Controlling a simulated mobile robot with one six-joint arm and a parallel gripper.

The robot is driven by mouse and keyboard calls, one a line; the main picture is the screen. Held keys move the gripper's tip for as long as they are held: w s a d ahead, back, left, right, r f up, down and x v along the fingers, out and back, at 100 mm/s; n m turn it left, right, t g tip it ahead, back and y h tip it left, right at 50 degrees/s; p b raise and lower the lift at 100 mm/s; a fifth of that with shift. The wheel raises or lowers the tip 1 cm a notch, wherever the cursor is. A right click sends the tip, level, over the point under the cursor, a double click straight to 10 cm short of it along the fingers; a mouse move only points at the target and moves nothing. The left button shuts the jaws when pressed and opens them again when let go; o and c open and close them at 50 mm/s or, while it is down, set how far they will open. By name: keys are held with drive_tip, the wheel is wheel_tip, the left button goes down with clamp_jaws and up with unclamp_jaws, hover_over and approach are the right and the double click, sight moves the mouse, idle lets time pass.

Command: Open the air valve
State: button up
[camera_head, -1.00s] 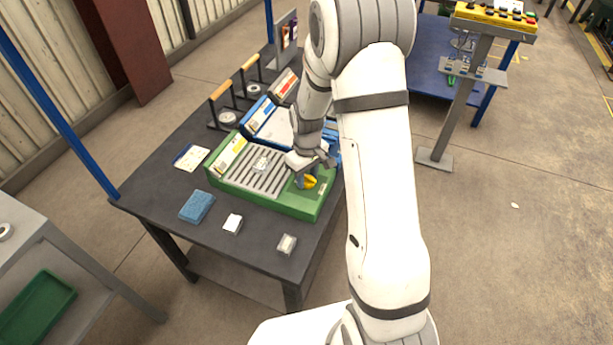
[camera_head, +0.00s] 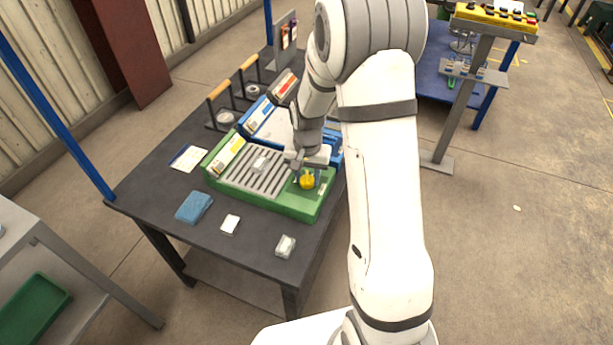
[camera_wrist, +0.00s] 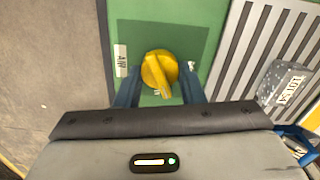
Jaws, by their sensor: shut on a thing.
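The air valve is a yellow round knob (camera_head: 307,182) with a raised ridge, at the right front of the green panel (camera_head: 272,202). In the wrist view the knob (camera_wrist: 160,70) sits beside a white label reading AIR (camera_wrist: 121,59). Its ridge runs nearly up-down, the lower end tilted slightly right. My gripper (camera_wrist: 160,84) has its blue fingers on either side of the knob and is shut on it. In the head view my gripper (camera_head: 308,173) covers the knob's far side. Fingertip contact is partly hidden.
A grey slatted plate (camera_head: 257,172) lies on the panel; a block marked TOTEST (camera_wrist: 285,84) sits on it. A blue sponge-like block (camera_head: 194,207) and small white blocks lie on the dark table's front. A blue panel (camera_head: 268,122) stands behind. Open floor lies right.

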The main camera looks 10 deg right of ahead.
sight(308, 176)
drive_tip(key=m, duration=0.4)
drive_tip(key=shift+m+b, duration=0.35)
drive_tip(key=shift+m, duration=0.05)
idle(0.4)
drive_tip(key=o, duration=1)
drive_tip(key=shift+r, duration=3.9)
